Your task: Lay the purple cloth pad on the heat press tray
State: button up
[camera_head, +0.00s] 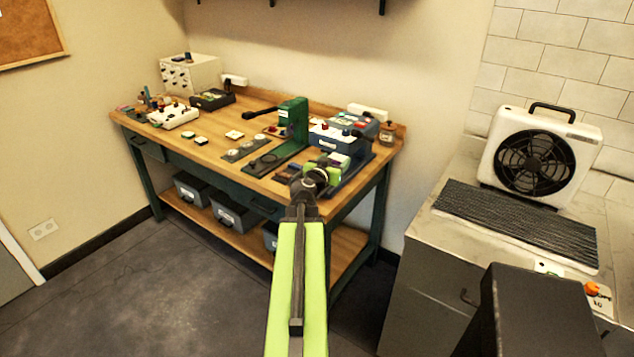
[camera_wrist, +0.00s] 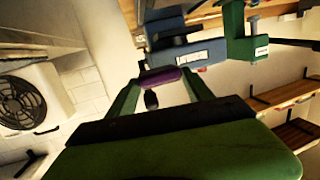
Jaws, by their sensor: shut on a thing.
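My gripper (camera_head: 317,176) reaches over the front right part of the wooden bench, in front of the blue-grey press. In the wrist view my gripper (camera_wrist: 162,82) has its two green fingers shut on the purple cloth pad (camera_wrist: 161,76), which spans between the fingertips. In the head view the pad cannot be made out behind my gripper. The blue-grey heat press (camera_head: 333,136) stands at the bench's right end and also shows beyond the pad in the wrist view (camera_wrist: 186,55). Its tray is mostly hidden by my gripper, and I cannot tell the gap between pad and tray.
A green lever press (camera_head: 293,119) stands just left of the blue-grey press. Small pads and dark plates (camera_head: 243,150) lie on the bench (camera_head: 205,143) further left. A fan (camera_head: 541,157) and a black ribbed mat (camera_head: 515,222) are on the right counter. Open floor lies front left.

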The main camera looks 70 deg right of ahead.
jog(key=w+d+f+b, duration=0.1)
jog(key=w+f, duration=0.1)
jog(key=w+d+f+b, duration=0.2)
jog(key=w, duration=0.1)
jog(key=w+d+f+b, duration=0.1)
jog(key=w, duration=0.1)
jog(key=shift+w+d+f, duration=0.25)
jog(key=shift+w+f, duration=0.05)
jog(key=shift+f, duration=0.1)
jog(key=shift+w+d+f+b, duration=0.1)
jog(key=shift+w+d+b, duration=0.1)
jog(key=shift+w+b, duration=0.2)
notch_tip(320, 180, down, 4)
jog(key=b, duration=0.4)
jog(key=shift+f, duration=0.2)
jog(key=shift+r, duration=0.25)
jog(key=shift+f, duration=0.25)
jog(key=o, duration=1.4)
jog(key=shift+r, duration=0.15)
